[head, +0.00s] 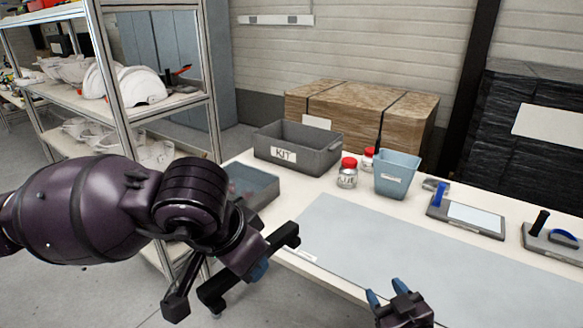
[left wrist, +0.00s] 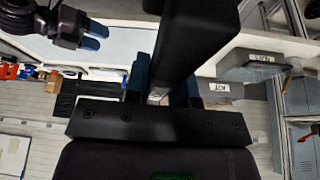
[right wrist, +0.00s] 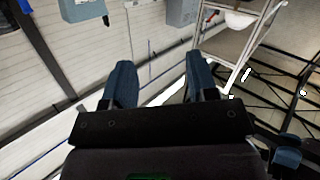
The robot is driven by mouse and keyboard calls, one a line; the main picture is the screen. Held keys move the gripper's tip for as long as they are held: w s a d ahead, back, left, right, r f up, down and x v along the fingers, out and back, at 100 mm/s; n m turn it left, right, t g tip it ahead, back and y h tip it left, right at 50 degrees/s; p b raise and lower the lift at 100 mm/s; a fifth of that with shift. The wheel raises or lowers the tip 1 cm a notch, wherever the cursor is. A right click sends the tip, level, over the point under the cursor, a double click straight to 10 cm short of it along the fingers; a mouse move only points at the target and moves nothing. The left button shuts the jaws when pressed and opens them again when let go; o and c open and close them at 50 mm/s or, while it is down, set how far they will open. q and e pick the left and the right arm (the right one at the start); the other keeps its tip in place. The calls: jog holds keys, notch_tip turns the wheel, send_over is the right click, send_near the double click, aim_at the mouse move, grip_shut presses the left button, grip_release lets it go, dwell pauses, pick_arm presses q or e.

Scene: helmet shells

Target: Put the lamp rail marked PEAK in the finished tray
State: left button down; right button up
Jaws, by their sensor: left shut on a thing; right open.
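My left gripper (left wrist: 165,85) is shut on a dark bar-shaped rail (left wrist: 190,45). In the left wrist view the rail runs from between the blue fingers towards the camera. No marking on it is readable, so I cannot tell whether it says PEAK. In the head view my left gripper (head: 257,270) is in front of the table's left end, and the arm partly hides a low grey tray (head: 262,190). That tray's label is hidden there; a pale label shows on a tray (left wrist: 248,66) in the left wrist view, unreadable. My right gripper (head: 387,293) is open and empty.
A grey KIT bin (head: 330,157) stands behind the low tray. Jars with red lids (head: 348,174) and a blue-grey bin (head: 397,174) stand to its right. Tools lie on boards (head: 466,216) farther right. The grey mat (head: 400,245) is clear. A shelf rack (head: 115,80) stands left.

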jog(key=w+a+r+n+t+y, duration=0.1)
jog(key=w+a+r+n+y, duration=0.3)
jog(key=r, duration=0.5)
jog(key=w+a+r+n+y, duration=0.2)
jog(key=a+r+n+y, duration=0.1)
jog(key=a+r, duration=0.5)
jog(key=w+a+r+n+t+y, duration=0.1)
jog(key=w+a+r+n+y, duration=0.3)
jog(key=r, duration=0.5)
jog(key=s+a+r+n+g+y, duration=0.4)
jog(key=a+r+n+g, duration=0.2)
jog(key=r+n+g, duration=0.25)
jog(key=s+a+r+n+g+y, duration=0.3)
jog(key=a+r+n+g+y, duration=0.1)
jog(key=a+r+n+g, duration=0.35)
jog(key=m+g+h, duration=0.4)
jog(key=g+h, duration=0.1)
jog(key=h, duration=1.5)
send_near(275, 232)
jog(key=x, duration=1.1)
